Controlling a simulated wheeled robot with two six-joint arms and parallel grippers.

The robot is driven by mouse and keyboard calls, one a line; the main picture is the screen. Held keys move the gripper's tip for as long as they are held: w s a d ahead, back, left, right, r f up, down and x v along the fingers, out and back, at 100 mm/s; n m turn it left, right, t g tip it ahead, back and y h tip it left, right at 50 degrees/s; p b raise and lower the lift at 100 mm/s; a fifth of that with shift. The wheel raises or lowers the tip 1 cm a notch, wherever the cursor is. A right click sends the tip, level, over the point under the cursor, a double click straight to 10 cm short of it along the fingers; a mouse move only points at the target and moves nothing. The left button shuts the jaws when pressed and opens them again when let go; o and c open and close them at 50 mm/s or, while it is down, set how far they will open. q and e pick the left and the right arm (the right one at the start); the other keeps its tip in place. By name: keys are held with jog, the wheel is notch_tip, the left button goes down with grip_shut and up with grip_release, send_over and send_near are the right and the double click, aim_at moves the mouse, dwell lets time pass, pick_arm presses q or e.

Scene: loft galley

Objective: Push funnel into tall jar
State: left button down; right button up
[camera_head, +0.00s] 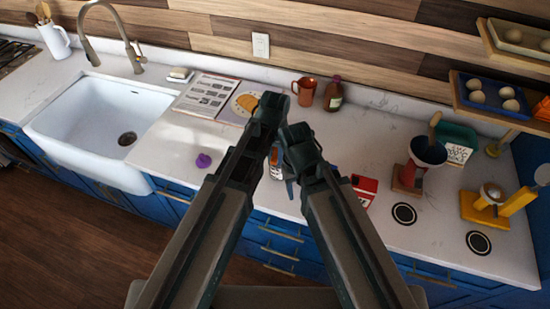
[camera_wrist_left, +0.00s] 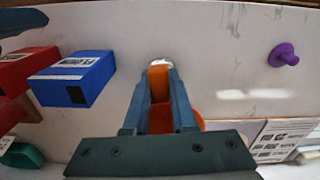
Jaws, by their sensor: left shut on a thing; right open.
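My left gripper (camera_head: 274,150) points down over the counter and is shut on an orange thing (camera_wrist_left: 159,82), seemingly the funnel; the fingers hide much of it. A labelled thing (camera_head: 276,172), perhaps the tall jar, shows just below the left fingers in the head view. A whitish patch (camera_wrist_left: 159,63) shows at the fingertips in the left wrist view. I cannot tell whether the orange thing touches or sits in the jar. My right gripper (camera_head: 291,182) is open beside the left one, mostly hidden by its own arm.
A blue flour box (camera_wrist_left: 75,77) and a red box (camera_head: 364,188) stand close by. A purple knobbed thing (camera_head: 203,160) lies on clear counter to the left. A copper mug (camera_head: 305,91) and brown bottle (camera_head: 333,95) stand at the back. An open book (camera_head: 207,94) lies behind left.

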dwell(0.8)
pick_arm(q)
jog(key=shift+c, duration=0.9)
grip_release()
jog(key=shift+f, duration=0.1)
notch_tip(320, 180, up, 7)
jog(key=p, duration=0.7)
jog(key=shift+a, duration=0.1)
